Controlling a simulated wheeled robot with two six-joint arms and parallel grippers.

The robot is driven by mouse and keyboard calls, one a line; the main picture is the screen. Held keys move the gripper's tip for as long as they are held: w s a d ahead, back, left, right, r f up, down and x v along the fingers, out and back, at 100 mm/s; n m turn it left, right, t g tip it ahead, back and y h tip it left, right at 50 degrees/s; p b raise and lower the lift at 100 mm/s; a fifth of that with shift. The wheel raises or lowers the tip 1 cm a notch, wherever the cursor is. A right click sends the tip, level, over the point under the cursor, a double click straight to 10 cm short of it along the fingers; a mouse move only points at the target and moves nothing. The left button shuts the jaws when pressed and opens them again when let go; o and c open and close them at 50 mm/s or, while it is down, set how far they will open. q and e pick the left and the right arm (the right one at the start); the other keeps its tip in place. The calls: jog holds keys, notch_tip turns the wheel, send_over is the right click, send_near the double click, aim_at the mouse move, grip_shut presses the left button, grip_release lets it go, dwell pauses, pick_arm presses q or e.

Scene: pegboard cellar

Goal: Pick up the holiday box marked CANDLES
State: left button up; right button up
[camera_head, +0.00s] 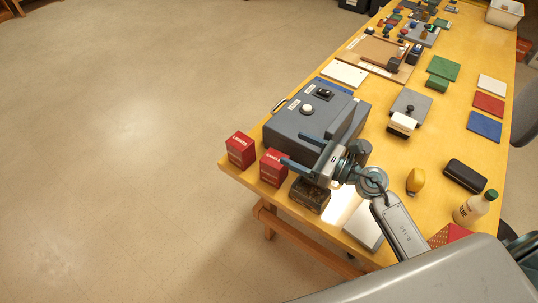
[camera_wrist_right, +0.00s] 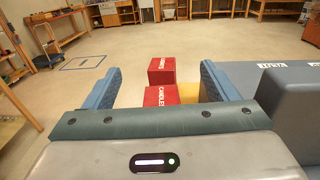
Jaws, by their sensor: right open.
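The red box marked CANDLES (camera_head: 273,168) stands at the table's near left corner. In the right wrist view the CANDLES box (camera_wrist_right: 160,97) shows between my two blue fingers, ahead of them. My right gripper (camera_head: 291,148) is open and empty, its fingers pointing left. One fingertip overlaps the box's right edge in the head view; I cannot tell whether it touches. A second red box (camera_head: 240,149) stands just beyond, nearer the table's edge; it also shows in the right wrist view (camera_wrist_right: 161,70), its label only partly readable. My left gripper is not in view.
A large grey-blue case (camera_head: 285,128) with knobs stands right beside the boxes and my gripper. A dark tin (camera_head: 310,196) sits near the front edge below my wrist. The yellow table (camera_head: 236,171) ends just left of the boxes. Open floor (camera_head: 120,150) lies beyond.

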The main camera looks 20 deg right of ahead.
jog(key=b, duration=0.7)
send_near(275, 158)
jog(key=shift+w+a+f, duration=0.3)
jog(key=shift+w+a, duration=0.15)
jog(key=shift+w, duration=0.05)
jog(key=shift+w+a+f, duration=0.25)
jog(key=shift+w+a, duration=0.2)
jog(key=shift+w+a+r+p, duration=0.3)
jog(key=shift+w+r+p, duration=0.05)
jog(key=shift+r+p, duration=0.25)
jog(key=p+x, duration=0.1)
jog(key=x, duration=0.4)
jog(key=shift+w+a, duration=0.2)
jog(key=shift+w, duration=0.05)
jog(key=shift+w+a+f+p, duration=0.2)
jog(key=shift+w+a+p, duration=0.1)
jog(key=shift+w+a, duration=0.05)
jog(key=c, duration=1.1)
